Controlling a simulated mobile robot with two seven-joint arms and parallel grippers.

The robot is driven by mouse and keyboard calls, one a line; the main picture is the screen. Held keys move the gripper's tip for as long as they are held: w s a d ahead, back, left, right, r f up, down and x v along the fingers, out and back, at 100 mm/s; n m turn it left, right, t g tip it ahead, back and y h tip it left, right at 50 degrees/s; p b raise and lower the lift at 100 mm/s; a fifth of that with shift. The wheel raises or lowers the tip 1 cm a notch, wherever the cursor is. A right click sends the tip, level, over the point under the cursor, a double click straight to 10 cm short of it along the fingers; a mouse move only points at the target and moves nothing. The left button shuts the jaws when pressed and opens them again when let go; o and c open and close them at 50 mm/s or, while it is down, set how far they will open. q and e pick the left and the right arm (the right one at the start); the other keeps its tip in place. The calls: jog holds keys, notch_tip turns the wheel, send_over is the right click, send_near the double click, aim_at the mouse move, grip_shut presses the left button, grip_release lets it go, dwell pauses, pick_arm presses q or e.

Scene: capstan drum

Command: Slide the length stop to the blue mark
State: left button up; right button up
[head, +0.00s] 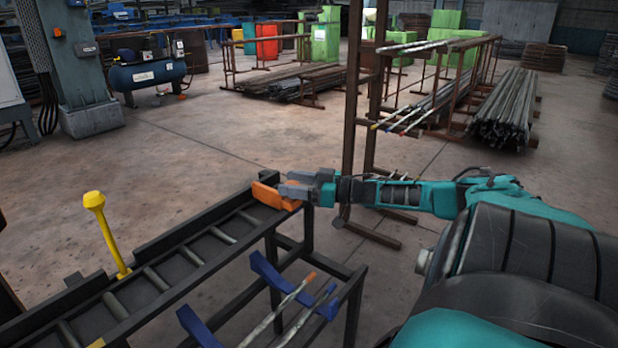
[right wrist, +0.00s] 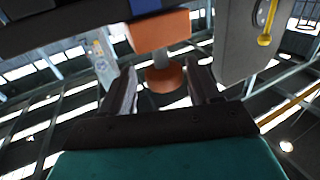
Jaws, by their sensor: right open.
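The orange length stop (head: 268,196) sits at the far end of the dark roller bench (head: 160,238). In the right wrist view it shows as an orange block (right wrist: 162,30) with a grey stem and a round orange knob (right wrist: 164,80). My right gripper (head: 284,184) is at the stop, coming from the right. In the right wrist view its open fingers (right wrist: 165,74) stand on either side of the knob, with a gap at both sides. A blue band (right wrist: 145,6), possibly the blue mark, shows right beside the orange block. My left gripper is not in view.
A yellow lever (head: 95,202) stands upright on the bench. Blue brackets (head: 265,270) hold several rods at its near side. A rusty post (head: 352,110) stands behind my right gripper.

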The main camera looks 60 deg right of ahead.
jog(key=p+v, duration=0.4)
jog(key=v, duration=0.8)
jog(key=shift+s+d+p, duration=0.2)
jog(key=shift+s+p, duration=0.1)
jog(key=shift+p, duration=0.05)
jog(key=shift+r, duration=0.1)
